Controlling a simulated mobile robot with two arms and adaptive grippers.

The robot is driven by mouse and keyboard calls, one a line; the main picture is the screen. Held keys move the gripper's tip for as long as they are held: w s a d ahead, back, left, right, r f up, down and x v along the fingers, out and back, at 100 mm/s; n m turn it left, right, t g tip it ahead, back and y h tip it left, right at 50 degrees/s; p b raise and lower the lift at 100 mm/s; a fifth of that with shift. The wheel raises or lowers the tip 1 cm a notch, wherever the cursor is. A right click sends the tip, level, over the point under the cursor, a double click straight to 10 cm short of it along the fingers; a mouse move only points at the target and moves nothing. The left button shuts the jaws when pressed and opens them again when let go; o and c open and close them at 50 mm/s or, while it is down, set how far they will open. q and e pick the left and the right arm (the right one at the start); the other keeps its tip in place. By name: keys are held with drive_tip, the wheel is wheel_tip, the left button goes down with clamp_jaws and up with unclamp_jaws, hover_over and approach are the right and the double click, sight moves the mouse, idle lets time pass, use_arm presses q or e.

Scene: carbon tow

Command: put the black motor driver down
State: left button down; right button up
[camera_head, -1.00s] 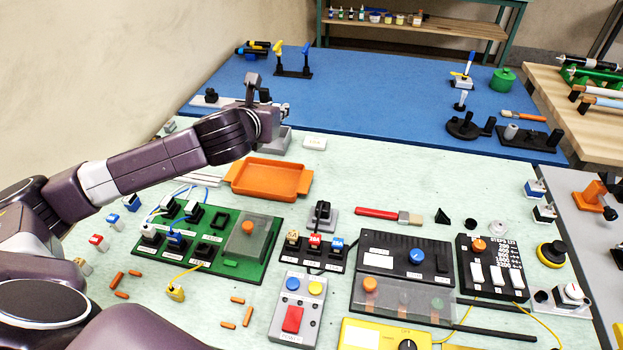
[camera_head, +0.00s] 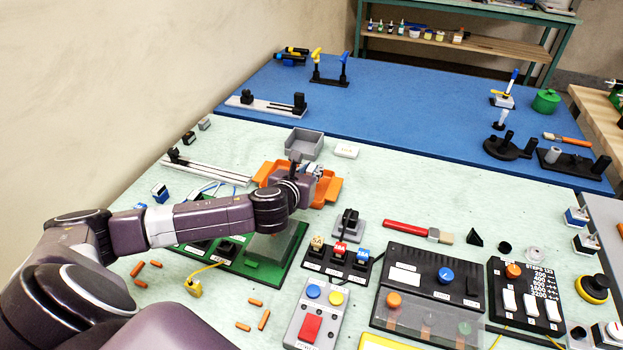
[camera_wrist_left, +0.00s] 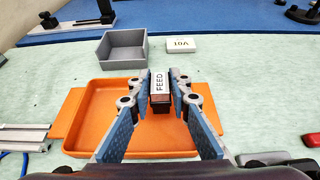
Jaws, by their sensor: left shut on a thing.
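The black motor driver (camera_wrist_left: 160,102) is a small dark block with a white strip marked FEED. In the left wrist view it sits between the fingers of my left gripper (camera_wrist_left: 160,98), which is shut on it. The orange tray (camera_wrist_left: 92,120) lies beneath and around the gripper in that view. In the head view my left gripper (camera_head: 316,172) is over the orange tray (camera_head: 329,194); the arm hides part of the tray, and the driver is hard to make out. I cannot tell the gap between driver and tray floor. My right gripper is not in view.
A grey open box (camera_wrist_left: 123,48) stands just behind the tray, with a white block marked 10A (camera_wrist_left: 180,44) beside it. A green board (camera_head: 240,262) with black modules lies in front, partly under my arm.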

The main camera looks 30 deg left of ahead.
use_arm(q)
wheel_tip(320, 180, down, 3)
idle(0.3)
drive_tip(key=shift+f, duration=0.1)
drive_tip(key=c, duration=1.8)
unclamp_jaws()
